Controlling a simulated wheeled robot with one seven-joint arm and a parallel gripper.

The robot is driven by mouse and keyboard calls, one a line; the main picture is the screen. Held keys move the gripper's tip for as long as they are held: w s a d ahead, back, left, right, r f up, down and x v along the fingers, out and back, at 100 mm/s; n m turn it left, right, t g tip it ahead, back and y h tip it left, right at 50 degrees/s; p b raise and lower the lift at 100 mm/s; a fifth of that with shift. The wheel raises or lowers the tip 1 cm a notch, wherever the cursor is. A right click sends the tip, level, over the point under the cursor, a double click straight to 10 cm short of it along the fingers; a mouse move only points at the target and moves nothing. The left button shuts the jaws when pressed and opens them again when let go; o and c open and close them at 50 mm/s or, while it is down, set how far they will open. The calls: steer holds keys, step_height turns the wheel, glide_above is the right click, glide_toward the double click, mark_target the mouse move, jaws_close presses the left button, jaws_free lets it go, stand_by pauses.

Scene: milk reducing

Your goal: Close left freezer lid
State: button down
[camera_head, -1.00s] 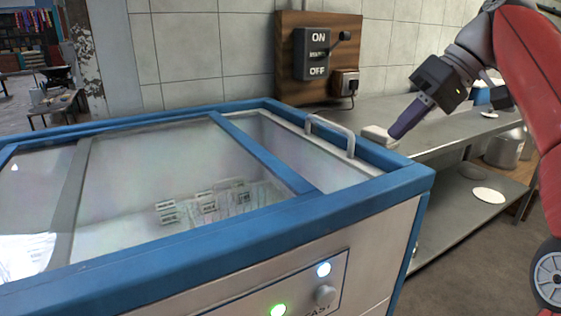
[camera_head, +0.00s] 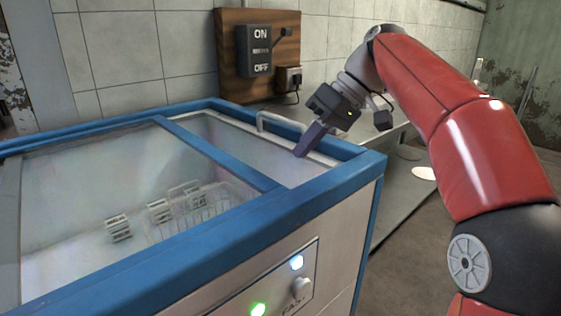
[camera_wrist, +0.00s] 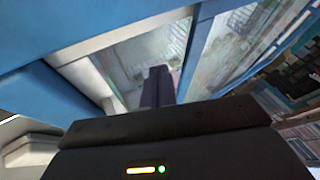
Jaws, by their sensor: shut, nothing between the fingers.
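The chest freezer (camera_head: 190,255) has a blue frame and white sides, and fills the left and middle of the head view. A blue crossbar (camera_head: 215,150) runs across its top, with a see-through section on either side. I cannot tell which sections are glass and which are open. A pale metal handle (camera_head: 282,122) stands on the strip along the right end. My gripper (camera_head: 300,154) is shut and empty, its dark fingers pointing down beside the handle's near end, at the right rim. Contact is unclear. In the wrist view the fingers (camera_wrist: 158,85) appear over the freezer top beside a white strip (camera_wrist: 88,76).
Several packs with printed labels (camera_head: 160,211) lie inside the freezer. A wooden board with an ON/OFF switch (camera_head: 260,50) is on the tiled wall behind. A metal shelf (camera_head: 390,195) stands right of the freezer. Lit buttons and a knob (camera_head: 301,287) are on the freezer's front.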

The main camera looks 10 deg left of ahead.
mark_target(280, 180)
steer(key=x, duration=0.3)
steer(key=shift+s+a, duration=0.2)
steer(key=shift+s, duration=0.1)
steer(key=shift+s+a+r, duration=0.1)
steer(key=shift+s+a, duration=0.65)
steer(key=shift+s, duration=0.15)
steer(key=shift+s+a, duration=0.3)
steer(key=shift+s, duration=0.05)
